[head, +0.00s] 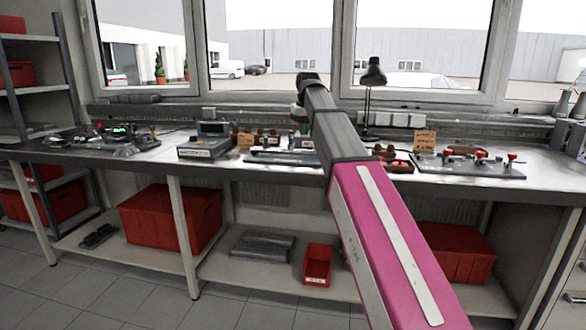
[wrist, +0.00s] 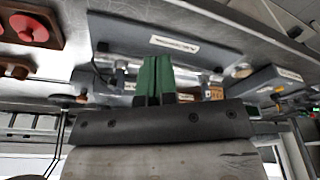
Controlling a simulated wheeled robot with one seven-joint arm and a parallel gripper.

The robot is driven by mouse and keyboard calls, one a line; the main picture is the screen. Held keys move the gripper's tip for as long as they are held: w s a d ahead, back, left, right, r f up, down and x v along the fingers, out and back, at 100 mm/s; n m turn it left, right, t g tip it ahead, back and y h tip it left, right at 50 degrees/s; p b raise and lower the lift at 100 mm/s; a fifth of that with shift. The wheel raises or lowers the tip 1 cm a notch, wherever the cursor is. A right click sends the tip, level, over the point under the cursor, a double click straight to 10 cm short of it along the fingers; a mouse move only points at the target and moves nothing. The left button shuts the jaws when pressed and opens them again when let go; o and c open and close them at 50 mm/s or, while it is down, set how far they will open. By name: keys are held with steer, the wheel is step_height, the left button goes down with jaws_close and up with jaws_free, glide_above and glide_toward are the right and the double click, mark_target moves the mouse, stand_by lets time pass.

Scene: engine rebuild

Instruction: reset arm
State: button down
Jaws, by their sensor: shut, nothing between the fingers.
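My gripper (wrist: 156,68) shows in the wrist view as two green fingers pressed together, with nothing between them. In the head view my arm reaches forward over the workbench (head: 236,170), and its end is mostly hidden behind my own arm links. The wrist view is turned over, with the metal bench top (wrist: 100,10) along its upper edge. The fingers appear apart from the things on the bench.
A grey box device (head: 206,142) stands left of my arm. A plate with red-handled clamps (head: 468,163) lies to the right, near a black desk lamp (head: 372,78). Red bins (head: 170,218) sit on the lower shelf. Windows line the back.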

steer(key=s+d+f+m, duration=0.1)
steer(key=s+d+f, duration=0.2)
steer(key=f, duration=0.7)
steer(key=s+d+f+g, duration=0.1)
steer(key=s+d+f, duration=0.2)
steer(key=f, duration=0.7)
steer(key=s+d+f+m, duration=0.1)
steer(key=s+d+f, duration=0.15)
steer(key=f, duration=0.75)
steer(key=s+d+f+m, duration=0.1)
steer(key=s+d+f, duration=0.2)
steer(key=s+f, duration=0.6)
steer(key=s+d+f+g, duration=0.1)
steer(key=s+d+f, duration=0.2)
steer(key=s+f, duration=0.6)
step_height(320, 180, down, 2)
steer(key=shift+s+d+f+m+h, duration=0.2)
steer(key=shift+d+m+h, duration=0.05)
steer(key=shift+m+h, duration=0.15)
